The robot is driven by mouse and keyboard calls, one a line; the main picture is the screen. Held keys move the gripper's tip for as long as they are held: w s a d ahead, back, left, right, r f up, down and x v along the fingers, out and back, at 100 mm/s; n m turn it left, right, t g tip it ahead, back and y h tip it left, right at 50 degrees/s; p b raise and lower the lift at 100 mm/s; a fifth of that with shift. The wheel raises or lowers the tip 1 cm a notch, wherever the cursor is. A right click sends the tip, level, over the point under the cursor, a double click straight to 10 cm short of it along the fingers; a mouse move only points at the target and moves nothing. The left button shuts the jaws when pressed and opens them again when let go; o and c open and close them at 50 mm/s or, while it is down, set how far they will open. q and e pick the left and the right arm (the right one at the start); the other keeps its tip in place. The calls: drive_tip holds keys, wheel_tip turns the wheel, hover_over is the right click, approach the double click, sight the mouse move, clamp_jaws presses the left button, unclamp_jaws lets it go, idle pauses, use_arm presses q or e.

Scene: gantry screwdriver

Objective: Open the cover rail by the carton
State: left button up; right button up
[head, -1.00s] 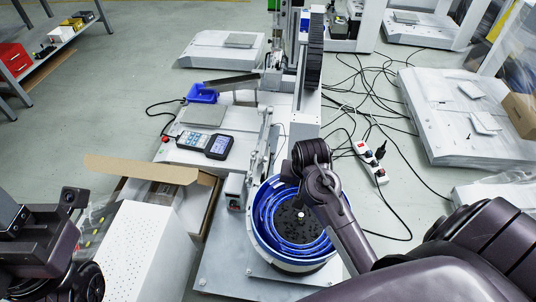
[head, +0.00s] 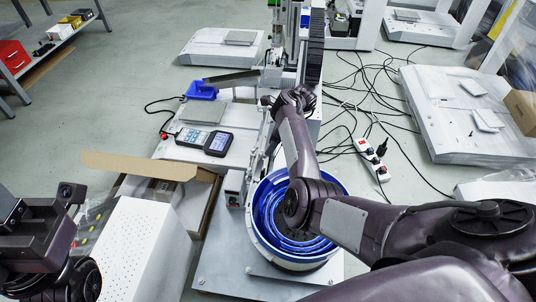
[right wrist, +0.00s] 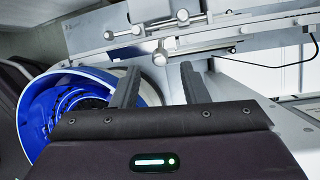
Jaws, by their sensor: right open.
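The cover rail (head: 262,134) is a long metallic bar beside the blue bowl, partly hidden behind my right arm. In the right wrist view the rail (right wrist: 240,35) runs across the top, with round silver knobs and rods. My right gripper (right wrist: 158,75) is open with nothing between its fingers. Its fingertips point toward the rail's rods; I cannot tell whether they touch. The carton (head: 140,166) is an open brown box with a raised flap, left of the rail. My left arm's end shows at the lower left, but its fingers cannot be made out.
The blue bowl feeder (head: 262,215) stands under my right forearm. A handheld controller (head: 205,141) and blue part (head: 202,91) lie left of the rail. A perforated white box (head: 140,250) stands before the carton. Cables and a power strip (head: 371,158) lie on the right floor.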

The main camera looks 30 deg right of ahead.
sight(262, 165)
drive_tip(key=b+x, duration=0.1)
drive_tip(key=x, duration=0.3)
drive_tip(key=shift+b, duration=0.3)
clamp_jaws()
